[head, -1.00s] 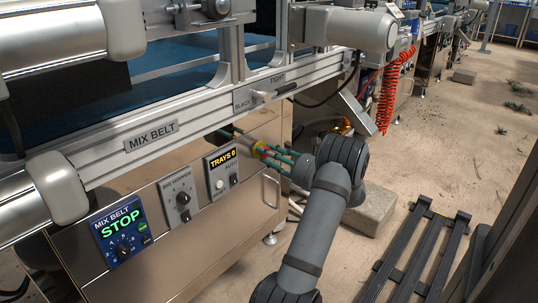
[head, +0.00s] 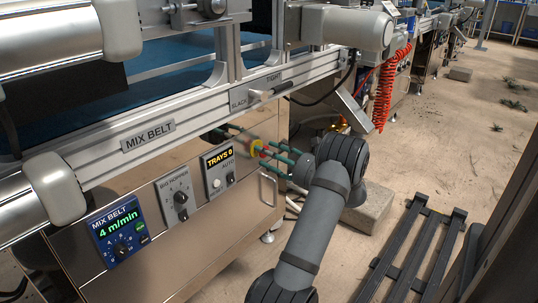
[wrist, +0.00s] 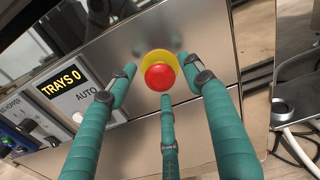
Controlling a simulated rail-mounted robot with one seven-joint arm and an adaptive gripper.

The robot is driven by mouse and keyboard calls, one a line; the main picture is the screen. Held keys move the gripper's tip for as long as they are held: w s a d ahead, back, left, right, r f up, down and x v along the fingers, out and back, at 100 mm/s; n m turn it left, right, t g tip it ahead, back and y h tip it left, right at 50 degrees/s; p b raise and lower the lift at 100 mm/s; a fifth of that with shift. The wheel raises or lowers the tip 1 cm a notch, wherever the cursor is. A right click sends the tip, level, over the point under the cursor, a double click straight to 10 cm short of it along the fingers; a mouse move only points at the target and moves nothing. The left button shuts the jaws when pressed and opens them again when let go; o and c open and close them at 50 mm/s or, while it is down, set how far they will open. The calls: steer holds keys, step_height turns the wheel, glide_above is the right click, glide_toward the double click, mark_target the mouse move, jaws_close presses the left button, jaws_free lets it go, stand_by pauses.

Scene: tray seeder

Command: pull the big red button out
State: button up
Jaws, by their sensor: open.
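The big red button (wrist: 160,77) sits in a yellow collar (wrist: 157,57) on the steel panel. It also shows small in the head view (head: 264,153), right of the tray counter. My gripper (wrist: 160,82) has three teal fingers spread around the button, one on each side and one below. In the wrist view, gaps show between the fingers and the red cap. In the head view, my gripper (head: 276,154) reaches the panel from the right. The mix belt display (head: 112,228) reads "4 m/min" in green.
The tray counter (head: 219,166) reads "TRAYS 0" and sits close left of the fingers. A knob panel (head: 177,195) is further left. A steel handle (head: 268,188) lies below my gripper. A concrete block (head: 368,210) and a dark slatted rack (head: 415,250) are on the floor.

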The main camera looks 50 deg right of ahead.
steer(key=s, duration=1.2)
steer(key=shift+a, duration=0.35)
steer(key=shift+w, duration=0.1)
steer(key=w, duration=1.3)
steer(key=shift+w+d+f+b, duration=0.1)
steer(key=shift+d+b, duration=0.25)
steer(key=shift+s+p, duration=0.75)
steer(key=shift+s, duration=1.05)
steer(key=shift+w, duration=0.1)
